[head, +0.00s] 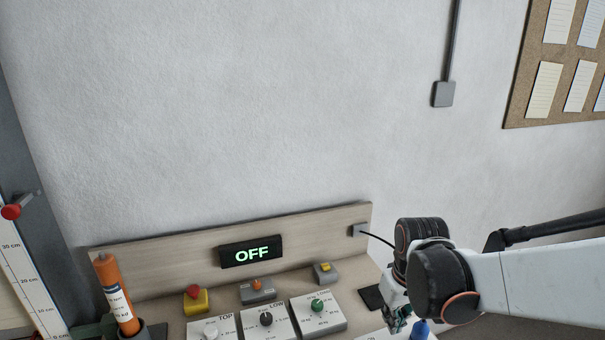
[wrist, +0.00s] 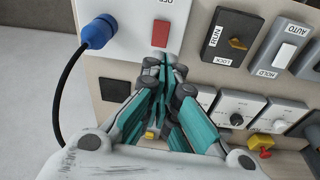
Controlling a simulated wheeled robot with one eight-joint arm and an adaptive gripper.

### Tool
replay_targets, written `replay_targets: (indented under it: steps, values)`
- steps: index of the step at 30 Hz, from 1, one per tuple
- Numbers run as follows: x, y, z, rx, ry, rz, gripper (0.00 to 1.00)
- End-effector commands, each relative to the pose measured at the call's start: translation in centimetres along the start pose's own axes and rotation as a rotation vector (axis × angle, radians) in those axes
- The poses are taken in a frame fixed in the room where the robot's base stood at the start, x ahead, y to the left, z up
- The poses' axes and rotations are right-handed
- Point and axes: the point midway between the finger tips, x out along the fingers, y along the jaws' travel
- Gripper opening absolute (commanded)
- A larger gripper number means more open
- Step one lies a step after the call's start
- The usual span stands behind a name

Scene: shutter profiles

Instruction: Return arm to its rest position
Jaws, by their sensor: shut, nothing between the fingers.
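My arm (head: 520,280) reaches in from the right in the head view. My gripper (head: 396,322) hangs at its end, low over the right end of the control bench. In the wrist view my gripper (wrist: 163,72) has its teal-padded fingers drawn together, with nothing held between them. The fingertips show just below a red rectangular switch (wrist: 161,34) on a white panel; I cannot tell whether they touch it.
The bench carries knob boxes (head: 267,320), a red-and-yellow button (head: 194,297) and a display (head: 251,254) reading OFF. A blue plug (wrist: 99,31) with a black cable is beside my gripper. An orange cylinder (head: 117,290) stands at left.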

Motion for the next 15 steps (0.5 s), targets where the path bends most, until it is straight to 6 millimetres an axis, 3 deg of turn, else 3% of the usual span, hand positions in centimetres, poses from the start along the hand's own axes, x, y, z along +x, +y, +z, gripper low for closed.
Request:
replay_targets:
  steps: [6, 15]
  values:
    - [-3.5, -0.6, 2.4, 0.057, 0.111, 0.023, 0.00]
    - [-6.7, -1.5, 6.0, 0.134, 0.265, 0.045, 0.00]
